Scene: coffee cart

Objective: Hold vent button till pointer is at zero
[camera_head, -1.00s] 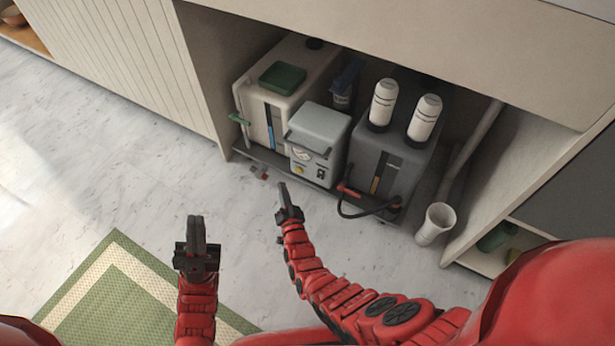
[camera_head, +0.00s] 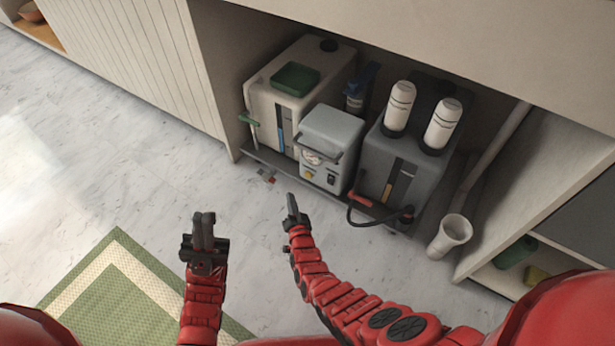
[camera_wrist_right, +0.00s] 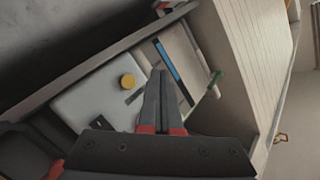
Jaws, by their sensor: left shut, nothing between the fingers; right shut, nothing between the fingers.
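A grey-white box (camera_head: 322,150) stands in the middle of the cabinet opening. Its front has a round gauge (camera_head: 313,158), a yellow button (camera_head: 307,175) and a dark switch. The gauge's pointer is too small to read. The yellow button (camera_wrist_right: 127,81) also shows in the right wrist view, left of my fingertips. My right gripper (camera_head: 292,202) is shut and empty, in front of and apart from the box. In its wrist view the fingers (camera_wrist_right: 162,85) point towards the box front. My left gripper (camera_head: 205,222) is shut and empty above the floor, left of the right one.
A cream tank (camera_head: 260,108) with a green lid stands left of the box. A dark grey tank (camera_head: 378,150) with two white bottles and a black hose stands right. A white cup-shaped pipe (camera_head: 452,231) is further right.

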